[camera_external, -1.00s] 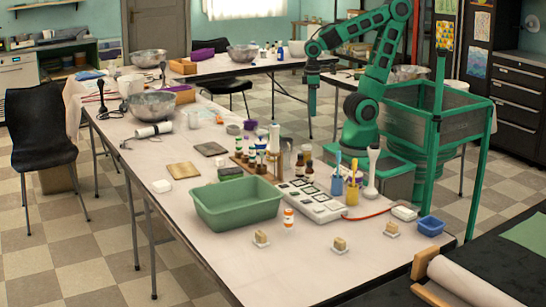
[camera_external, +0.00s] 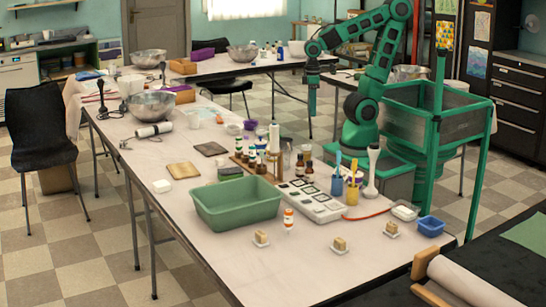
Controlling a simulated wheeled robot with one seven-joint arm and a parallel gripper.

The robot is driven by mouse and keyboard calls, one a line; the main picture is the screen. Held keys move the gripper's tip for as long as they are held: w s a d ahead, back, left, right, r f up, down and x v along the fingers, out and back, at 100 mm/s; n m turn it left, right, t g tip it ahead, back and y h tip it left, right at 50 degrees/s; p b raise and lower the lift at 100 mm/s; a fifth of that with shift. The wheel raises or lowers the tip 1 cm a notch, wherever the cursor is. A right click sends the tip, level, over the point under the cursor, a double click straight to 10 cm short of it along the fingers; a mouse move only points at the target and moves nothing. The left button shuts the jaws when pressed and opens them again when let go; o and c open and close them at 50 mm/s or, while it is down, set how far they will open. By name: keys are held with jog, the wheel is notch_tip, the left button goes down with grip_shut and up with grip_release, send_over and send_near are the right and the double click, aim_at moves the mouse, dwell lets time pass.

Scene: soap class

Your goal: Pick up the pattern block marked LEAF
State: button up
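Any markings are too small to read, so I cannot tell which one says LEAF. My gripper (camera_external: 312,112) hangs pointing down from my green arm, well behind and above these blocks. It is too small to tell whether its fingers are open or shut. I see nothing held below it.
A green basin (camera_external: 237,222) stands left of the blocks, with an orange-and-white bottle (camera_external: 288,219) beside it. A white panel with square wells (camera_external: 318,208), blue and yellow cups, several dropper bottles and a blue tray (camera_external: 430,226) surround the work area. The table's front is clear.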

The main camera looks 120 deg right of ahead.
jog(key=o, duration=0.7)
